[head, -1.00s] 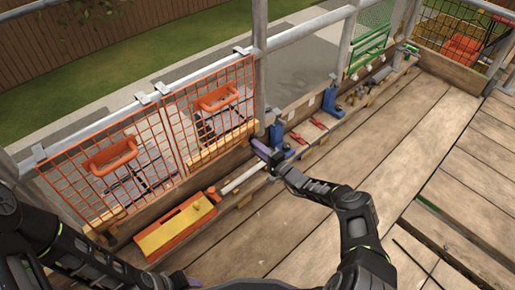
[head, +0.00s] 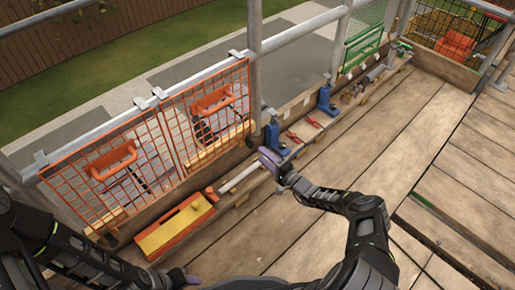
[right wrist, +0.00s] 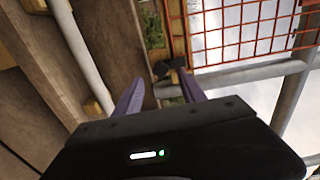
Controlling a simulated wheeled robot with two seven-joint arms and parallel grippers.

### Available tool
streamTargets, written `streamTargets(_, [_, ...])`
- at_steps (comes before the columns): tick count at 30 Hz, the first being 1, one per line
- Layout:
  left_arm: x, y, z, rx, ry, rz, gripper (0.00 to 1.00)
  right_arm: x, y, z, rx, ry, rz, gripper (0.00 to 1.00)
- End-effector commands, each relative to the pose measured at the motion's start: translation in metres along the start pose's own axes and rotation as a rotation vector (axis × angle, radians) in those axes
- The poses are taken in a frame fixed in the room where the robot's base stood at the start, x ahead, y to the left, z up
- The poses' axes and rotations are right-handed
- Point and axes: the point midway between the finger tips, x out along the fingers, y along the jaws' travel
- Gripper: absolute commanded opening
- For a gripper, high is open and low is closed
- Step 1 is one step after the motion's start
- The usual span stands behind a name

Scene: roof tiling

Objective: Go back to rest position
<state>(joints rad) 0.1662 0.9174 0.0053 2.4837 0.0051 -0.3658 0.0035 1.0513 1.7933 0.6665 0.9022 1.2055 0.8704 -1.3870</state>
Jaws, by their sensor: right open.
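My right gripper (head: 268,160) is in the middle of the head view, above the planks beside the row of tools along the scaffold's edge. In the right wrist view its two purple fingers (right wrist: 162,92) are apart with nothing between them. My left arm comes in from the left, low in the head view. A small part of my left gripper (head: 191,279) shows at the bottom edge, and its jaws are not clear.
An orange and yellow toolbox (head: 175,228), a pale pipe (head: 239,178) and blue stands (head: 326,102) line the edge. Orange mesh panels (head: 160,165) and metal rails (head: 300,34) stand behind. The plank deck (head: 420,130) at the right is mostly clear.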

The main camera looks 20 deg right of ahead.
Motion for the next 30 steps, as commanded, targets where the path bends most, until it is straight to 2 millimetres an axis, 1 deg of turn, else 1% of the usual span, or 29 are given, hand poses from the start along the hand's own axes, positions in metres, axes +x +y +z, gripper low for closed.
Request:
streamTargets(1, [-0.005,0.002,0.001,0.001,-0.002,0.0,0.49,-0.007,-0.002,0.0,0.0,0.001,0.001,0.48])
streamTargets(3, [-0.007,0.003,0.001,0.001,-0.004,0.001,0.49,-0.013,-0.002,0.0,-0.001,0.0,0.0,0.48])
streamTargets(6, [-0.007,0.003,0.001,0.001,-0.005,0.001,0.49,-0.017,-0.001,0.001,0.0,-0.001,-0.001,0.48])
streamTargets(20, [-0.006,0.003,0.001,0.001,-0.004,0.001,0.49,-0.017,0.0,0.0,-0.001,-0.001,-0.001,0.48])
streamTargets(23, [-0.006,0.003,0.001,0.001,-0.004,0.001,0.49,-0.015,0.0,0.004,0.001,-0.011,0.003,0.48])
streamTargets(26, [-0.006,0.003,0.001,0.001,-0.004,0.001,0.49,-0.008,-0.001,0.019,0.011,-0.054,0.022,0.48])
streamTargets(29, [-0.006,0.003,0.001,0.001,-0.004,0.001,0.49,0.004,-0.002,0.055,0.028,-0.149,0.064,0.48])
streamTargets(30, [-0.006,0.003,0.001,0.001,-0.004,0.001,0.49,0.009,-0.002,0.075,0.038,-0.202,0.093,0.48])
